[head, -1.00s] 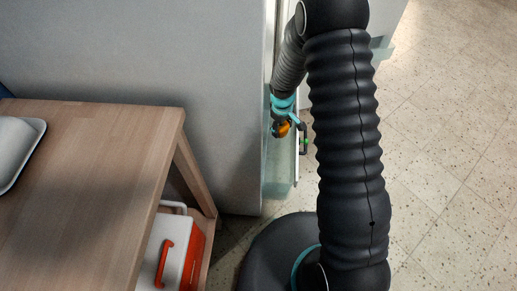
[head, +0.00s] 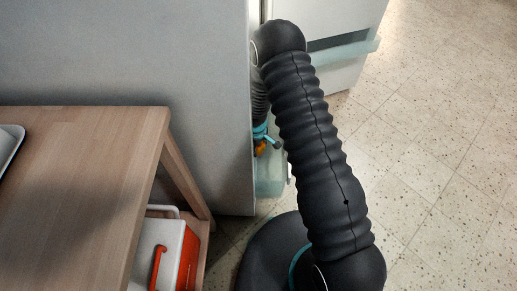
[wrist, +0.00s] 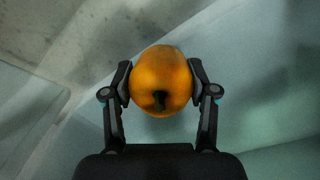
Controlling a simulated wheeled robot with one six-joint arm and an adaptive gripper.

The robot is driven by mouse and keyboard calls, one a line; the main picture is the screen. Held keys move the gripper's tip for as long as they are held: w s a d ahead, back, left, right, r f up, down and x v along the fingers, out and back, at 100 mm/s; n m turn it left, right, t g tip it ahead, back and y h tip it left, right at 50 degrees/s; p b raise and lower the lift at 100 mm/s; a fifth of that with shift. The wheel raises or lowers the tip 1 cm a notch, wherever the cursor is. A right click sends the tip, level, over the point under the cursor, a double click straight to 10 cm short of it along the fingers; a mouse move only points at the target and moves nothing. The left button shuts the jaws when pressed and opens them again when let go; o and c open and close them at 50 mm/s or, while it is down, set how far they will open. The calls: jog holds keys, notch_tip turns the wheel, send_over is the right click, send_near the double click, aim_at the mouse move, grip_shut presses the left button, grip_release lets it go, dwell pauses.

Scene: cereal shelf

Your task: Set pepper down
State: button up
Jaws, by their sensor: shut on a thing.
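The pepper (wrist: 162,80) is orange, with a dark stem end facing the wrist camera. My gripper (wrist: 161,84) is shut on it, one finger on each side. In the head view a small part of the orange pepper (head: 260,147) shows beside the edge of a tall grey cabinet-like body, mostly behind my arm. Pale greenish, translucent surfaces lie behind the pepper in the wrist view. I cannot tell whether the pepper touches any of them.
A wooden table (head: 85,150) stands at the left with part of a white tray (head: 9,143) on it. A white and orange box (head: 172,252) sits on its lower shelf. The tall grey body (head: 130,55) stands behind. A translucent bin (head: 270,178) is beside its edge. Speckled floor at right is clear.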

jog(key=shift+f, duration=0.9)
jog(key=shift+f, duration=0.2)
jog(key=o, duration=1.2)
jog(key=shift+r, duration=0.2)
